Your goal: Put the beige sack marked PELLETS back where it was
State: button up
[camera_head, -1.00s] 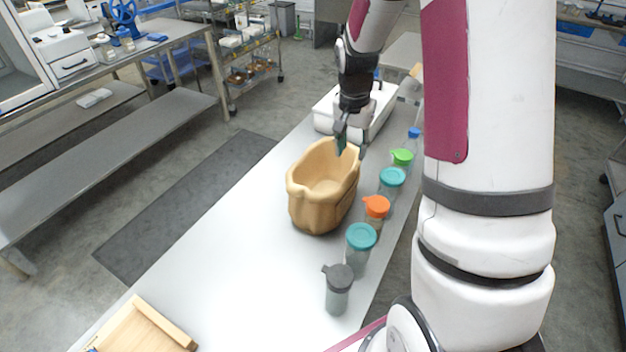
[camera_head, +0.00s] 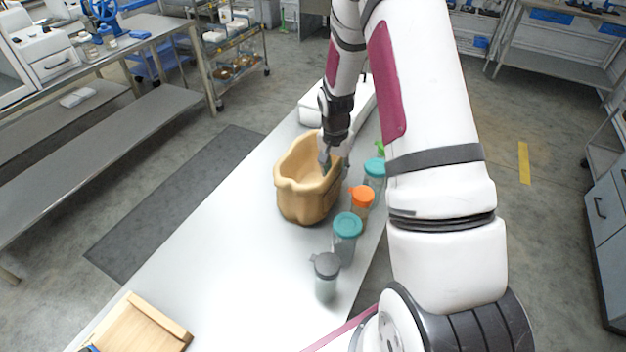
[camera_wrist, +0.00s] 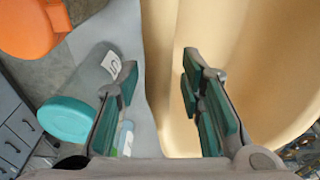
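A beige, open-topped, bulging container (camera_head: 297,200) stands upright on the pale table (camera_head: 220,270). It shows no PELLETS marking, and I cannot tell whether it is the sack or the hopper. No other sack shows. My gripper (camera_head: 326,165) points down at the container's right rim. In the wrist view, my gripper (camera_wrist: 162,100) is open, its green-padded fingers well apart. The beige wall (camera_wrist: 160,60) shows between and beyond them; the right finger overlaps its inner side. I cannot tell whether either finger touches it.
Right of the container stand an orange-lidded jar (camera_head: 362,197), teal-lidded jars (camera_head: 348,227) and a grey-lidded jar (camera_head: 326,268). A white bin (camera_head: 312,110) is behind. A wooden tray (camera_head: 160,325) lies at the near left. The table's left middle is clear.

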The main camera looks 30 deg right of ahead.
jog(key=shift+w+d+f, duration=0.1)
jog(key=shift+d+f, duration=0.05)
jog(key=shift+f, duration=1)
grip_shut()
jog(key=shift+r, duration=0.1)
